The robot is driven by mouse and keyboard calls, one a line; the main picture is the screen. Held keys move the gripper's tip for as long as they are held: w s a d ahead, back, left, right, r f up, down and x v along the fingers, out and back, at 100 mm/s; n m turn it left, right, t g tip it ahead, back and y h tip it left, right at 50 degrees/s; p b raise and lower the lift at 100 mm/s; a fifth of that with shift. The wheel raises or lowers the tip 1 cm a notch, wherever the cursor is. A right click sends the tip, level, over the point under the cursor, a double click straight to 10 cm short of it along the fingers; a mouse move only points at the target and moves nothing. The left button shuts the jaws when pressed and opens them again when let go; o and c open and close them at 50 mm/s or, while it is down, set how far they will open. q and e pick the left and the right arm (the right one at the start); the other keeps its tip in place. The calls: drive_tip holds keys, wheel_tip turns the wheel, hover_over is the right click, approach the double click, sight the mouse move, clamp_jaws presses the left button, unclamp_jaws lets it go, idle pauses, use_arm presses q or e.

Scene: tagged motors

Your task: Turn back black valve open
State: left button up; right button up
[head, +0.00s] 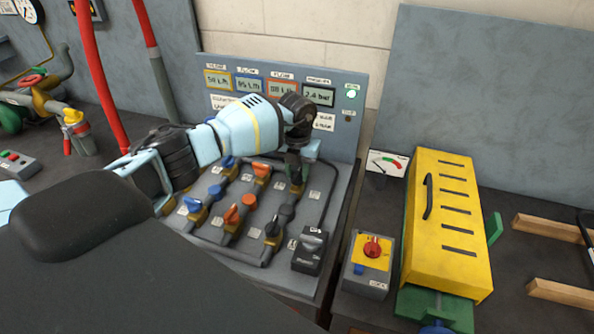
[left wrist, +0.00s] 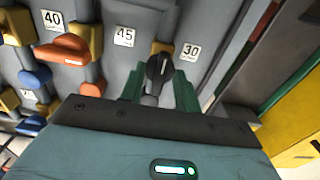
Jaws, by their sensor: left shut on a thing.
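The back black valve (left wrist: 160,68) shows in the left wrist view, its dark handle between the two green fingers of my left gripper (left wrist: 157,88). My left gripper is shut on this handle. In the wrist view the handle appears roughly in line with its grey pipe, near the "30" tag. In the head view my left gripper (head: 296,168) reaches down over the back right of the valve panel (head: 325,205) and hides most of the valve. Another black valve (head: 273,227) sits nearer the front in the same column. My right gripper is not in view.
Orange valves (head: 232,214) and blue valves (head: 193,204) stand in columns left of the black ones. A grey switch box (head: 309,252) is at the panel's front right corner. A red-knob box (head: 370,255) and a yellow slotted case (head: 443,215) stand to the right.

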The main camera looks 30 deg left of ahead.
sight(298, 173)
use_arm(q)
drive_tip(key=o, duration=1)
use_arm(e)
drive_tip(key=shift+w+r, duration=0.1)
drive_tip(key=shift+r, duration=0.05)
use_arm(q)
drive_tip(key=shift+r, duration=3.95)
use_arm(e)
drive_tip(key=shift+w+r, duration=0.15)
use_arm(q)
drive_tip(key=shift+f, duration=0.1)
